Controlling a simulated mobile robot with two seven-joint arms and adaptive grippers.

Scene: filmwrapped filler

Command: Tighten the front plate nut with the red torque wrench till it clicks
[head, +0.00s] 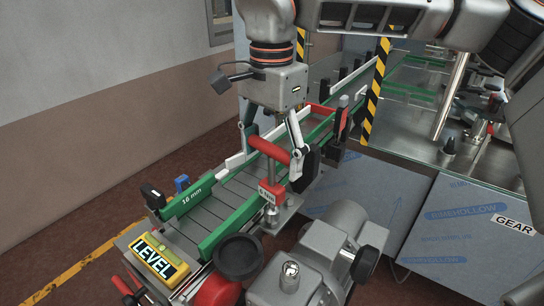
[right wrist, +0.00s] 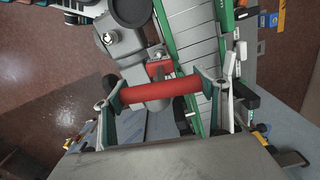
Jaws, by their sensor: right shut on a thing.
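The red torque wrench (head: 268,150) has a red crossbar handle, a grey shaft and a red block with white lettering lower down. It stands roughly upright, its lower end at the metal front plate (head: 290,207) beside the conveyor. My right gripper (head: 278,153) comes down from above and is shut on the red handle. In the right wrist view the red handle (right wrist: 160,92) lies across between the two fingers of the gripper (right wrist: 168,94). The nut is hidden or too small to tell apart under the wrench's lower end. My left gripper is not in view.
A conveyor with green side rails (head: 228,226) runs beside the wrench. A grey motor (head: 345,232) and a black round knob (head: 238,256) stand close in front. A yellow LEVEL sign (head: 153,256) is at lower left. A striped post (head: 374,92) stands behind.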

